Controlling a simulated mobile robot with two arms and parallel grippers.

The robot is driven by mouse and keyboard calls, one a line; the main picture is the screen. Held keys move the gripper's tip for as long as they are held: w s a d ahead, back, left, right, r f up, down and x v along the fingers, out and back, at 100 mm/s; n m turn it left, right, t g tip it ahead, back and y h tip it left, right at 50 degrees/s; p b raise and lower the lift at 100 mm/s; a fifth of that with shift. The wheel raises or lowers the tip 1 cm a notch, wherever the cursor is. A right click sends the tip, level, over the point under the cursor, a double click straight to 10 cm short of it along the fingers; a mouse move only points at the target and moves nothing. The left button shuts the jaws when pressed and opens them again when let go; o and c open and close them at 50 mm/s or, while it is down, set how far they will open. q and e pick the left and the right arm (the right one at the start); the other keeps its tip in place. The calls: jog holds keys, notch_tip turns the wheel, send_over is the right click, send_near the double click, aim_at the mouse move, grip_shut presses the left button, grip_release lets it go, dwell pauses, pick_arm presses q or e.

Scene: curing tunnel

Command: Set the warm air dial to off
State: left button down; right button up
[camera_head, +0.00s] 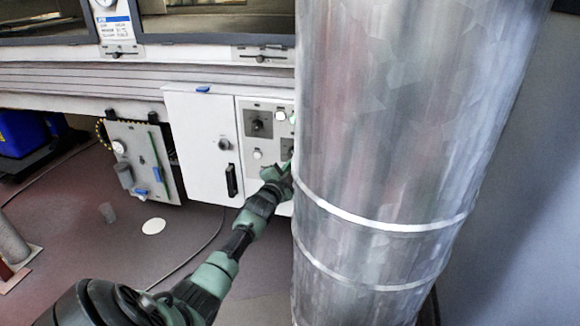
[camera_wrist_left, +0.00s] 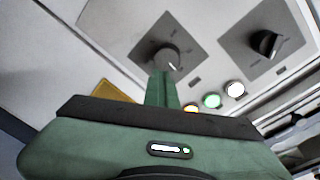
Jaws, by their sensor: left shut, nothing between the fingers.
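My left gripper (camera_head: 287,168) reaches the white control panel (camera_head: 248,175) from below in the head view, with its tip beside the large metal duct. In the left wrist view its green fingers (camera_wrist_left: 163,82) are together, with no gap and nothing between them. Their tips are at a round dial (camera_wrist_left: 168,57) with a pale mark on a grey plate; whether they touch it I cannot tell. A second dial (camera_wrist_left: 265,43), dark, sits on another grey plate to the right. One dial (camera_head: 257,124) shows at the panel's upper left in the head view. The labels are unreadable, so I cannot tell which dial is warm air.
The metal duct (camera_head: 385,120) stands close on the right and hides the panel's right part. Several indicator lamps (camera_wrist_left: 212,101) sit near the dials. A white cabinet door (camera_head: 200,140) with a black handle is left of the panel. A floor cable (camera_head: 190,258) runs below.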

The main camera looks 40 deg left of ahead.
dwell(0.4)
pick_arm(q)
jog(key=c, duration=0.9)
grip_release()
jog(key=shift+s+d, duration=0.1)
jog(key=shift+s, duration=0.05)
jog(key=p+v, duration=0.1)
jog(key=v, duration=0.3)
jog(key=d+p+v, duration=0.1)
jog(key=p+v, duration=0.1)
jog(key=v, duration=0.2)
jog(key=p+v, duration=0.1)
jog(key=v, duration=0.3)
jog(key=shift+d, duration=0.3)
pick_arm(e)
jog(key=s+d+f+g+h, duration=0.1)
jog(key=s+d+f+g, duration=0.1)
jog(key=s+f+g, duration=0.3)
jog(key=s+d+f+g+h, duration=0.2)
jog(key=s+f+g, duration=0.4)
jog(key=f, duration=0.5)
jog(key=shift+s+d+m, duration=0.2)
jog(key=shift+d+m, duration=0.1)
jog(key=shift+d, duration=0.35)
jog(key=shift+f, duration=0.1)
